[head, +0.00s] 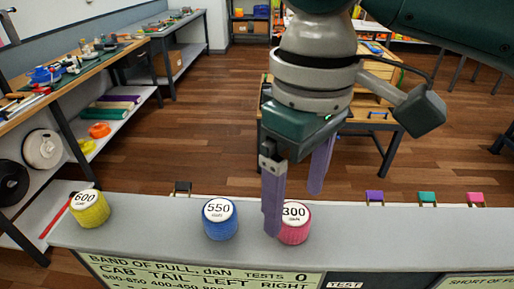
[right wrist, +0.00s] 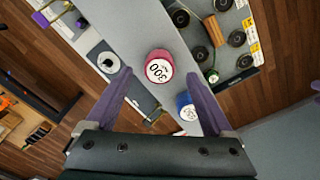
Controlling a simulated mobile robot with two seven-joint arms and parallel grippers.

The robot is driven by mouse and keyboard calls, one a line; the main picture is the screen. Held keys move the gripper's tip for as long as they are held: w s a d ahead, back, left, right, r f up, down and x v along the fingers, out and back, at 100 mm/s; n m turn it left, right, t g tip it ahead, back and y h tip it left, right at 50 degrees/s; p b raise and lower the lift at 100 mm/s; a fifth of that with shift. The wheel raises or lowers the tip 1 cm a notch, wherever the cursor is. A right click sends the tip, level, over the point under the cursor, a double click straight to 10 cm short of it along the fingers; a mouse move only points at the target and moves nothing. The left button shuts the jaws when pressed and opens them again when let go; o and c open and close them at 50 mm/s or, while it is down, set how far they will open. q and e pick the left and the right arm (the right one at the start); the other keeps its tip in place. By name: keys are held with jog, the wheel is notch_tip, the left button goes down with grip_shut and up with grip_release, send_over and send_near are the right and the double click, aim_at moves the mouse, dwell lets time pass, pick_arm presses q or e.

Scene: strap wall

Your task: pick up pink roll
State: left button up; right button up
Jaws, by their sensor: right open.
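The pink roll (head: 294,224) stands upright on the grey ledge with a white top label reading 300. It also shows in the right wrist view (right wrist: 159,67), ahead of the fingers and roughly between their lines. My right gripper (head: 295,205) is open and empty, its purple fingers pointing down. One finger hides the left side of the pink roll in the head view. In the right wrist view the right gripper's fingers (right wrist: 160,80) are spread wide, with no visible contact on the roll. My left gripper is not in view.
On the ledge (head: 150,225), a blue roll (head: 221,222) labelled 550 stands left of the pink roll, and a yellow roll (head: 90,212) labelled 600 is farther left. Small purple (head: 375,197), teal (head: 427,198) and pink (head: 475,198) pieces line the far edge at right.

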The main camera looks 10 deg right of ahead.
aim_at(294, 213)
notch_tip(294, 213, down, 4)
jog(key=shift+r, duration=0.25)
jog(key=shift+c, duration=0.4)
grip_shut()
